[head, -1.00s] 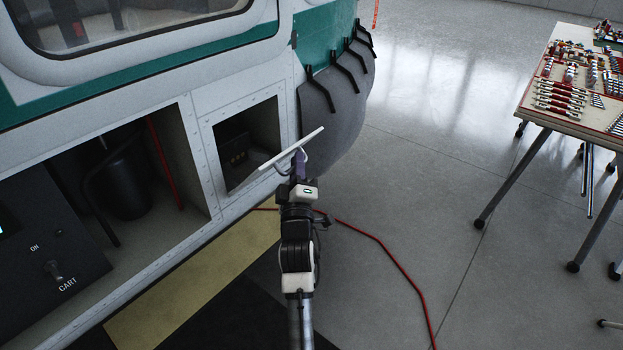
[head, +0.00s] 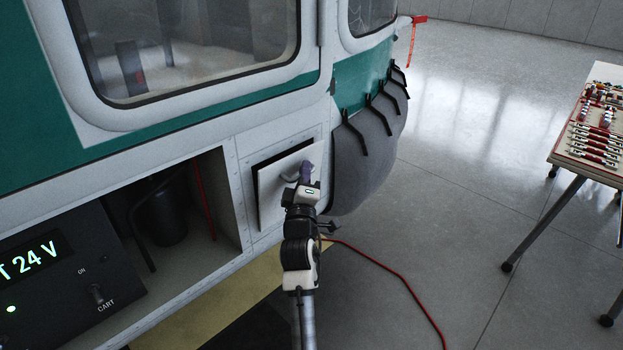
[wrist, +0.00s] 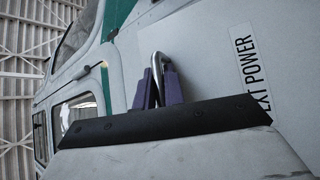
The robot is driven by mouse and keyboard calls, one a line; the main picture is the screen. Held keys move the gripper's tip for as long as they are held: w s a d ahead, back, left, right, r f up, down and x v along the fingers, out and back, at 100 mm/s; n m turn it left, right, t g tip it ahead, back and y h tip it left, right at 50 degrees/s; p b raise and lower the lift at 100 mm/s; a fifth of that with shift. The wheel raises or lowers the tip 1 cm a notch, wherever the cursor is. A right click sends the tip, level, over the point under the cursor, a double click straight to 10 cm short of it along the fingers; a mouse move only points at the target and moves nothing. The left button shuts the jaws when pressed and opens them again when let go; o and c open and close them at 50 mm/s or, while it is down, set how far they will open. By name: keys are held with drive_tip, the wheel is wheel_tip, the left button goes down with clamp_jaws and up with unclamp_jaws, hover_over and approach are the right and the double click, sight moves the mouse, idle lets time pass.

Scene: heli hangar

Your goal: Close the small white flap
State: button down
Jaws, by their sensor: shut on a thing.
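The small white flap (head: 273,192) lies almost flat over its opening in the helicopter's side in the head view. A dark gap shows along its left and top edges. In the wrist view the flap (wrist: 205,65) carries an "EXT POWER" label (wrist: 252,68). My gripper (head: 305,172) is at the flap's right part, and its purple fingers are shut on the flap's bent metal handle (wrist: 158,66). My gripper also shows in the wrist view (wrist: 160,88). The handle's lower part is hidden by the fingers and a black bar.
Left of the flap is an open bay with a dark control box (head: 55,265) reading 24 V. A grey padded cover (head: 365,165) with black straps is to the right. A red cable (head: 400,285) lies on the floor. A tool table (head: 575,165) stands at far right.

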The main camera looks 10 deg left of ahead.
drive_tip(key=shift+w+a+r+b, duration=0.2)
drive_tip(key=shift+w+a, duration=0.1)
drive_tip(key=shift+a, duration=0.15)
drive_tip(key=shift+w+a+r+b, duration=0.15)
drive_tip(key=shift+w+a, duration=0.1)
drive_tip(key=shift+a, duration=0.2)
drive_tip(key=c, duration=1.8)
unclamp_jaws()
drive_tip(key=shift+o, duration=0.2)
drive_tip(key=shift+s+f, duration=0.1)
drive_tip(key=shift+f, duration=0.05)
